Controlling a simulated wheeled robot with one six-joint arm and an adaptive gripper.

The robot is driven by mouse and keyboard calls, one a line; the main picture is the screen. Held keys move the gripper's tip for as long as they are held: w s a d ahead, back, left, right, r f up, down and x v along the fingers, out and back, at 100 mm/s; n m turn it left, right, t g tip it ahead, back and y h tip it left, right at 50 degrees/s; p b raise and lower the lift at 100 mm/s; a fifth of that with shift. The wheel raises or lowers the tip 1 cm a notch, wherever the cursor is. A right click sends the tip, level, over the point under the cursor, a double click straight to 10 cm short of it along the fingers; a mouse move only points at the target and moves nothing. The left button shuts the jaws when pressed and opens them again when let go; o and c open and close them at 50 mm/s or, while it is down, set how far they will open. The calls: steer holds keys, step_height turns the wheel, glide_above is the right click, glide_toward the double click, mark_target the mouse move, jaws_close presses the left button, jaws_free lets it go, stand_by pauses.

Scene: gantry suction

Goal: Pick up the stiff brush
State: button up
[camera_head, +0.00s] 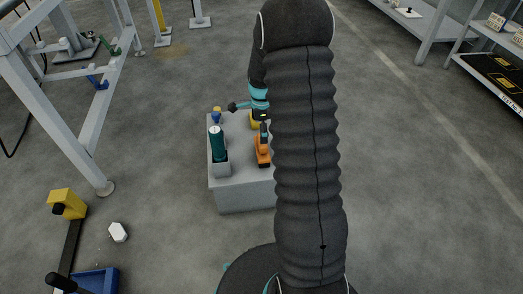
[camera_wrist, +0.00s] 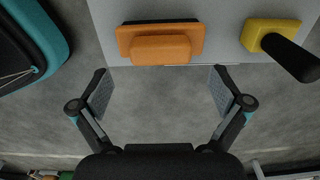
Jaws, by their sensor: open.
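An orange block (camera_wrist: 160,42) with a raised grip and a dark edge lies on the grey box top in the wrist view. It looks like the stiff brush, but no bristles show clearly. A yellow block with a black handle (camera_wrist: 272,38) is to its right. My gripper (camera_wrist: 159,84) is open and empty, its two fingers spread below the orange block in the picture, apart from it. In the head view my gripper (camera_head: 240,105) is near the far edge of the grey box (camera_head: 243,199), partly hidden by my arm.
A dark green bottle (camera_head: 217,143) in a grey holder and an orange-and-black tool (camera_head: 263,150) stand on the box. A steel frame (camera_head: 75,130) stands left and shelving (camera_head: 445,25) right.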

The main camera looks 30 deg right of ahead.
mark_target(262, 148)
steer(key=shift+d+f+b, duration=0.1)
steer(key=shift+f+b, duration=0.25)
steer(key=shift+f, duration=2.8)
steer(key=c, duration=1)
